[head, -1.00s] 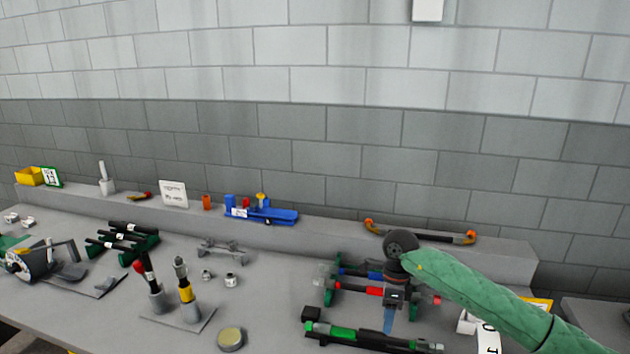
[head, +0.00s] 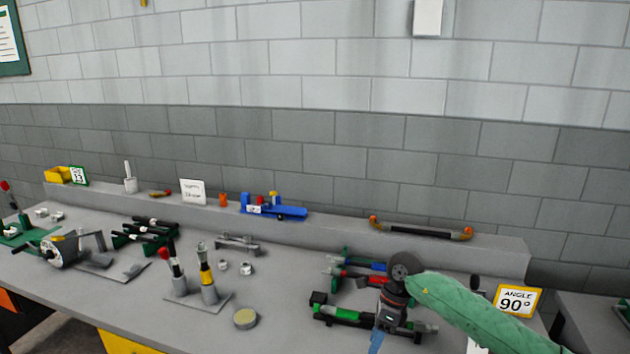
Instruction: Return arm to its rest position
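My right arm in its green sleeve comes in from the right in the head view, and my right gripper (head: 377,340) points down in front of the crimper row. A narrow blue piece shows at its lower end; I cannot tell whether it is a finger or a held thing. A blue crimper (head: 364,263) lies at the back of the row, a red crimper (head: 350,279) in the middle and a green crimper (head: 352,315) at the front. The gripper and wrist hide part of the row. My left gripper is out of view.
A yellow "ANGLE 90°" sign (head: 517,300) stands beside my right sleeve. A round tin (head: 245,319) and a plate with two upright tools (head: 208,293) stand left of the crimpers. A raised ledge (head: 335,228) runs along the wall. Bare bench lies between tin and crimpers.

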